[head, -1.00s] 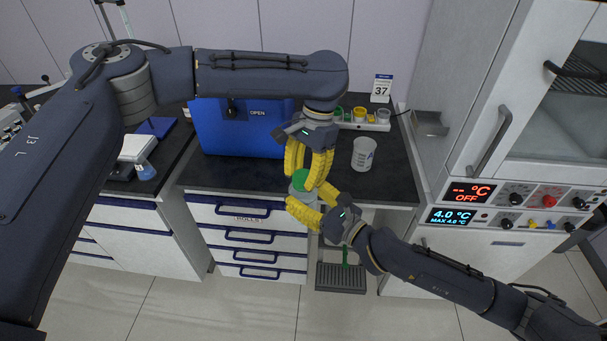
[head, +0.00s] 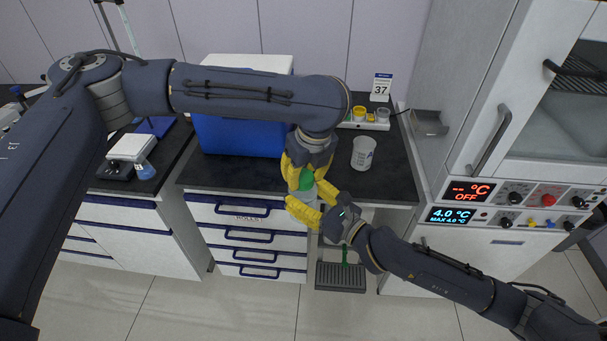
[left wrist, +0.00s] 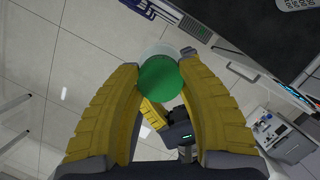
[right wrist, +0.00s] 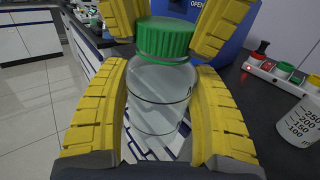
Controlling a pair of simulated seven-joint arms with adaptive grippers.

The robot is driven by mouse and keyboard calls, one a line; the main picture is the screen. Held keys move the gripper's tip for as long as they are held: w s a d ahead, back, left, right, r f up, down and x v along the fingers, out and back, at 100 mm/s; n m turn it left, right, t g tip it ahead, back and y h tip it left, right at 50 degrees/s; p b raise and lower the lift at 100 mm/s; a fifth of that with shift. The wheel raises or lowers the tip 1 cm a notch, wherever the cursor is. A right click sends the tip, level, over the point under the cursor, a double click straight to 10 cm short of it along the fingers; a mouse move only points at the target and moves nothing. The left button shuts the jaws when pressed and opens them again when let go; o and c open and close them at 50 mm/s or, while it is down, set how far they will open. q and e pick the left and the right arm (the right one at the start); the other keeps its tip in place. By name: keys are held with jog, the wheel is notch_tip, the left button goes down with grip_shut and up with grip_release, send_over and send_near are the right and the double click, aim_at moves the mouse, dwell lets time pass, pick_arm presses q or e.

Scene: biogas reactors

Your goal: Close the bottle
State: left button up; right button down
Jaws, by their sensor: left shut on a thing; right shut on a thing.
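A clear bottle (right wrist: 155,95) stands upright between the yellow fingers of my right gripper (head: 318,206), which is shut on its body. A green ribbed cap (right wrist: 165,38) sits on the bottle's mouth. My left gripper (head: 304,181) comes from above with its fingers on either side of the cap and is shut on it. The cap fills the gap between the left fingertips in the left wrist view (left wrist: 160,79). The bottle is held in front of the counter's edge. I cannot tell how tightly the cap is seated.
A blue box marked OPEN (head: 240,135) stands on the dark counter (head: 235,178). A white beaker (head: 363,154) and a rack with coloured caps (head: 365,118) are to its right. An incubator with displays (head: 470,192) stands at the right. White drawers (head: 250,240) are below the counter.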

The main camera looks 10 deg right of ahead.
pick_arm(q)
jog(key=m+h, duration=0.1)
jog(key=m, duration=0.3)
jog(key=shift+a+m, duration=0.1)
jog(key=shift+m, duration=0.3)
jog(key=m+h, duration=0.1)
jog(key=m, duration=0.3)
jog(key=m+h, duration=0.1)
jog(key=m, duration=0.4)
jog(key=shift+g, duration=0.4)
jog(key=m, duration=0.4)
jog(key=shift+g+h, duration=0.3)
jog(key=o, duration=0.8)
jog(key=v, duration=1.2)
jog(key=shift+w, duration=0.1)
